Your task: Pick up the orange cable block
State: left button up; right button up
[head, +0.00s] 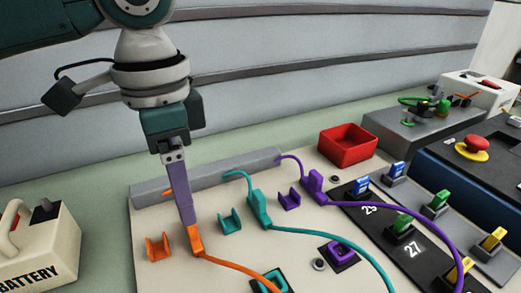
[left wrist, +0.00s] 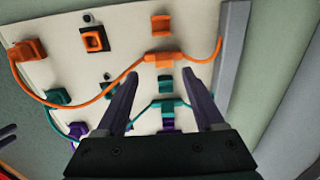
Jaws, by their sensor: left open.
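The orange cable block (head: 195,241) stands on the pale board at the lower left of the head view, with its orange cable running right. In the left wrist view the orange cable block (left wrist: 163,58) lies just beyond the fingertips, roughly centred between them. My left gripper (head: 187,219) points down at the block, its fingers overlapping edge-on; they partly hide the block's top. In the left wrist view my left gripper (left wrist: 160,75) is open with nothing between its fingers; whether it touches the block I cannot tell.
An empty orange holder (head: 158,247) is left of the block. A teal cable block (head: 259,209) and a purple cable block (head: 314,186) stand to the right. A grey bar (head: 225,172) runs behind. A battery (head: 40,245) sits left; a red bin (head: 347,146) is at the back.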

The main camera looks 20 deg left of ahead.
aim_at(192, 229)
pick_arm(q)
jog(key=f, duration=0.3)
jog(key=f+b, duration=0.1)
jog(key=f, duration=0.1)
jog(key=shift+w+a+f, duration=0.15)
jog(key=shift+w+f, duration=0.05)
jog(key=shift+w, duration=0.05)
jog(key=shift+c, duration=0.2)
grip_shut()
